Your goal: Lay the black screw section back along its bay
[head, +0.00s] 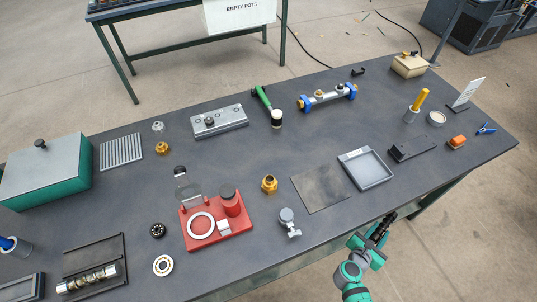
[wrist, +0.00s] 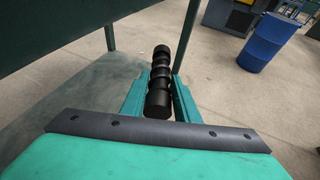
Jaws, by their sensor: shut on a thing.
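My gripper (head: 378,235) is shut on the black screw section (head: 387,221), off the table's front edge at the right in the head view. In the wrist view, the black screw section (wrist: 160,75) is a ribbed black rod between the two teal fingers of my gripper (wrist: 158,95), pointing away from the camera. A dark framed rack (head: 95,255) lies at the front left of the table, far from my gripper. A shiny metal screw piece (head: 88,279) lies along its front side, and its rear part looks empty. I cannot tell for sure which bay is the black section's.
The dark table (head: 330,215) holds a red fixture (head: 215,222), a grey tray (head: 366,168), a flat dark plate (head: 320,187), a small gauge-like part (head: 288,222) and a brass fitting (head: 269,184). A blue barrel (wrist: 268,42) stands on the floor beyond.

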